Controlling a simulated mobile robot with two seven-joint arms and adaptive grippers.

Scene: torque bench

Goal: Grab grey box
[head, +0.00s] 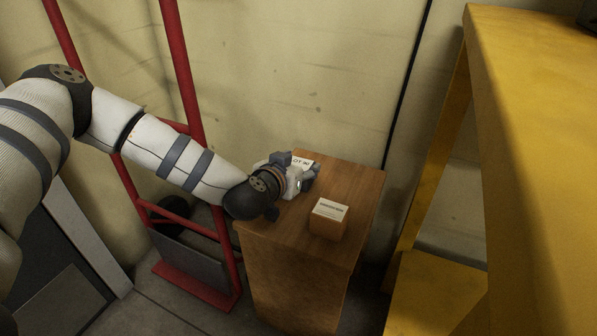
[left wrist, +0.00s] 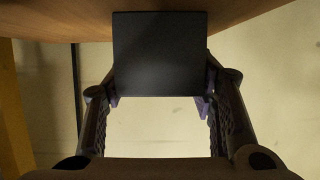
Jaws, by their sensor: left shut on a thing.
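The grey box (left wrist: 160,52) shows as a dark, flat-faced block between the two fingers of my left gripper (left wrist: 158,98) in the left wrist view. In the head view, my left gripper (head: 304,178) is over the back left part of the wooden stand, shut on the grey box. Only the box's white label (head: 301,161) with dark print shows clearly there; the rest is mostly hidden by the gripper. I cannot tell whether the box touches the stand's top. My right gripper is not in view.
A small brown box (head: 328,219) with a white label sits on the wooden stand (head: 285,237), right of and nearer than my left gripper. A red hand truck (head: 187,90) stands at the left. A yellow frame (head: 540,100) rises at the right. The wall is close behind.

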